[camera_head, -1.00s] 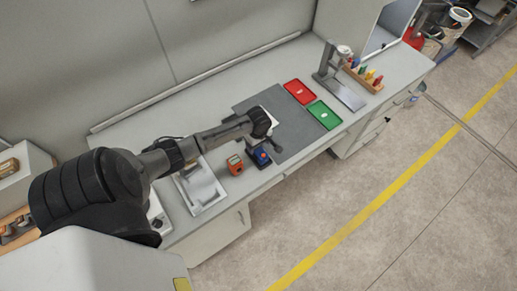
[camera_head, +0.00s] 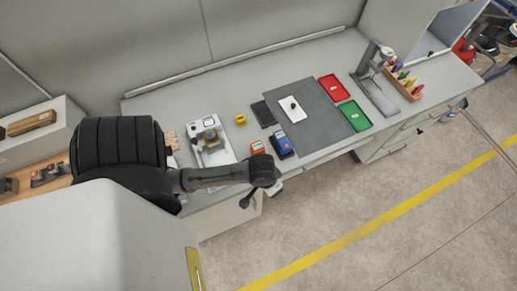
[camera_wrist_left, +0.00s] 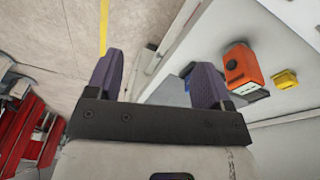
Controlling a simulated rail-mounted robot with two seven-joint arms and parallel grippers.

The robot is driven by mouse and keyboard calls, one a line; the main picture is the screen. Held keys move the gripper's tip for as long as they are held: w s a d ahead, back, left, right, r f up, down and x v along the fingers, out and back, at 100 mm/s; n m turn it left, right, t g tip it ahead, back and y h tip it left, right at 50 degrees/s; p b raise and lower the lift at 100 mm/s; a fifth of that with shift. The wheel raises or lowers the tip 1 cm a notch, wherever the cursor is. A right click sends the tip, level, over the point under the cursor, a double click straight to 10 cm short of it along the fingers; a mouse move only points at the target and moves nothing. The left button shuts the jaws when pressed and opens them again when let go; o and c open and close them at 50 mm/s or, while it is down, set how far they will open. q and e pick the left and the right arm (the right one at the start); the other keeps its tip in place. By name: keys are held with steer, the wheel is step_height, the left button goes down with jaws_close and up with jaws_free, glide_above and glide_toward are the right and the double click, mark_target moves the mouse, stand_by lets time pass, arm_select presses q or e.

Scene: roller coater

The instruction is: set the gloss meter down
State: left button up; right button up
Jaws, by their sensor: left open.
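A small dark instrument with a blue face (camera_head: 281,145) stands on the bench by the front edge of the grey mat; I take it for the gloss meter, though its label is unreadable. A smaller orange instrument (camera_head: 257,147) stands just left of it. My left gripper (camera_head: 262,190) is in front of the bench edge, apart from both. In the left wrist view my left gripper (camera_wrist_left: 157,68) is open with nothing between its fingers. There the orange instrument (camera_wrist_left: 241,68) is beyond the right finger, which mostly hides the blue one. My right gripper is not in view.
The grey mat (camera_head: 315,118) bears a white panel (camera_head: 291,109). Red (camera_head: 334,88) and green (camera_head: 354,116) trays lie right of it. A dark plate (camera_head: 263,113), a yellow block (camera_head: 240,119) and a white coater (camera_head: 211,145) are left. Open floor lies in front.

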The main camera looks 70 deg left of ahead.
arm_select(q)
steer(key=s+d+r+m+t, duration=0.1)
steer(key=s+d+r+m, duration=0.4)
steer(key=m, duration=0.1)
steer(key=shift+s+r+t, duration=0.3)
steer(key=shift+r, duration=0.1)
